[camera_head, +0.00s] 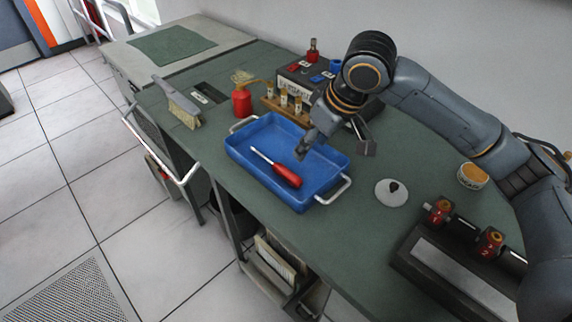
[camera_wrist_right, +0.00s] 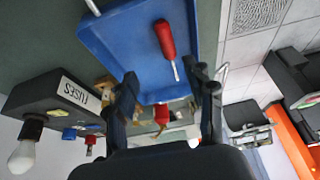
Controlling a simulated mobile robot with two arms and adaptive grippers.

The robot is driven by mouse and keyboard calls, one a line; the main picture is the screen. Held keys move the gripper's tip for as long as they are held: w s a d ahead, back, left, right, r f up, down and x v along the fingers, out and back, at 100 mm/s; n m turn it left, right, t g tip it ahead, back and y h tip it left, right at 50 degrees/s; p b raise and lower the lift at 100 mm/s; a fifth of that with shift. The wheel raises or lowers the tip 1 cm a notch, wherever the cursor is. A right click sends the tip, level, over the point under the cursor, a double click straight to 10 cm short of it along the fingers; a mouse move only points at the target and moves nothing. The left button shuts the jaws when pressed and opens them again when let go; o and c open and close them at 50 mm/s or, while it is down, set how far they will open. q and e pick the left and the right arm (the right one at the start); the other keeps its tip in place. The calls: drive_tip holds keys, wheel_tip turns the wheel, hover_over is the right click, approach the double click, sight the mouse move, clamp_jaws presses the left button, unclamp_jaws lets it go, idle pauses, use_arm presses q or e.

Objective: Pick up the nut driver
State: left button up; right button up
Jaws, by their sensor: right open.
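The nut driver (camera_head: 278,169) has a red handle and a thin metal shaft. It lies in the blue tray (camera_head: 330,187) on the green bench top, with its handle toward the tray's front right. It also shows in the right wrist view (camera_wrist_right: 166,44), with its shaft pointing down toward the fingers. My right gripper (camera_head: 335,150) is above the back right part of the tray, open and empty, apart from the nut driver. Its two fingers show in the right wrist view (camera_wrist_right: 168,95). My left gripper is not in view.
Behind the tray stand a red oil can (camera_head: 241,103), a wooden rack (camera_head: 283,106) and a dark fuse box (camera_head: 305,79). A brush (camera_head: 178,104) lies to the left. A grey round lid (camera_head: 392,192) and a dark device with red parts (camera_head: 460,272) are to the right.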

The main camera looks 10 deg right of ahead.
approach(292, 175)
drive_tip(key=f, duration=0.2)
drive_tip(key=shift+w+a+f, duration=0.35)
drive_tip(key=shift+w+f, duration=0.25)
drive_tip(key=shift+x, duration=0.85)
drive_tip(key=p+x, duration=0.1)
drive_tip(key=x, duration=0.2)
drive_tip(key=shift+f, duration=0.35)
drive_tip(key=shift+w+a+f, duration=0.1)
drive_tip(key=shift+w+f, duration=0.05)
drive_tip(key=shift+f, duration=0.1)
clamp_jaws()
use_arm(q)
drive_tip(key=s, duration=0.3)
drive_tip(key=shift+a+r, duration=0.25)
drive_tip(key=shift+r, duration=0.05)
